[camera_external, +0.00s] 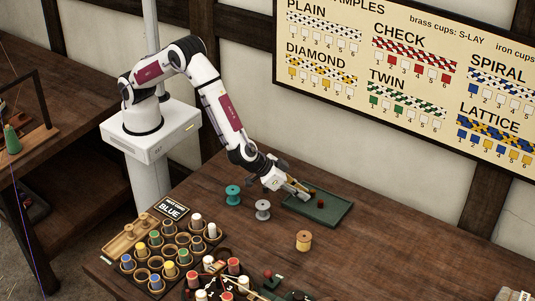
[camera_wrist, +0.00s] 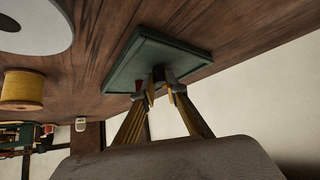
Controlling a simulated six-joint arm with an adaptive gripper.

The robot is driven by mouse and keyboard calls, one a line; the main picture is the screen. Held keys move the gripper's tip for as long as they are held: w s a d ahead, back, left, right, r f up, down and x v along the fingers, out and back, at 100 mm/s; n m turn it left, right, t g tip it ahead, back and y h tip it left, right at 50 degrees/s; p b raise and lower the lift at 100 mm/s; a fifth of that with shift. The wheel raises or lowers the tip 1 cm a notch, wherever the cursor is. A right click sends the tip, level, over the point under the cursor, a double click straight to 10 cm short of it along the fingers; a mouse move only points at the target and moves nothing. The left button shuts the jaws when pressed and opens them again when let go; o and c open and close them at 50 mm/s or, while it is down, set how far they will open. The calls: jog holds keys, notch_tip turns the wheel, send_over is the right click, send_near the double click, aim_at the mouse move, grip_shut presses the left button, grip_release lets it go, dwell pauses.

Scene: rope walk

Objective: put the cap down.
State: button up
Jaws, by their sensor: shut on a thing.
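My gripper (camera_external: 304,193) reaches down over the left part of the green tray (camera_external: 335,215) on the wooden table. It also shows in the wrist view (camera_wrist: 161,95), where its two fingers close on a small dark thing that I take to be the cap (camera_wrist: 158,73). The cap is close to the green tray (camera_wrist: 185,52), but I cannot tell if it touches the tray's floor. A small reddish-brown piece (camera_external: 320,203) lies in the tray, and a reddish piece shows beside the fingers in the wrist view (camera_wrist: 138,85). The fingers partly hide the cap.
The table right of the tray is clear.

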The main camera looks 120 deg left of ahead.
jog(key=shift+f, duration=0.1)
jog(key=o, duration=0.8)
jog(key=shift+s+d+r, duration=0.3)
jog(key=shift+r, duration=0.25)
jog(key=shift+v, duration=5.4)
